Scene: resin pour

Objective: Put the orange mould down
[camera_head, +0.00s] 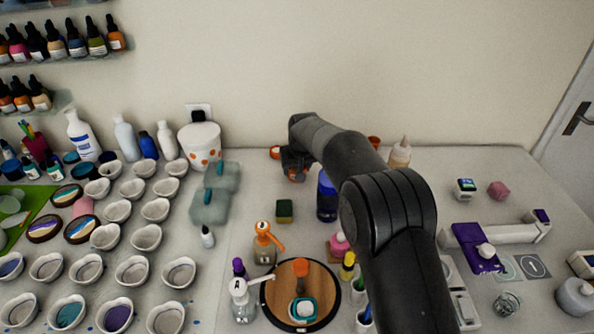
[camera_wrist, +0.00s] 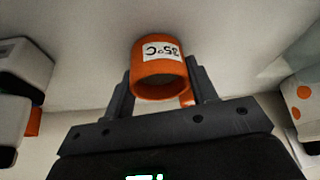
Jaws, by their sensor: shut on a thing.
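The orange mould (camera_wrist: 160,80) is a small round cup-like piece with a white label that reads 35°C upside down. In the wrist view it sits between the two dark fingers of my gripper (camera_wrist: 161,68), which are shut on it. In the head view my gripper (camera_head: 290,162) is at the back of the table, near the wall, with orange showing beside it. Parts of the mould are hidden by my gripper there. I cannot tell whether the mould touches the table.
A white pot with orange dots (camera_head: 199,147) and teal blocks (camera_head: 211,204) stand left of my gripper. Many moulds crowd the left. A round wooden board (camera_head: 328,310) is at front.

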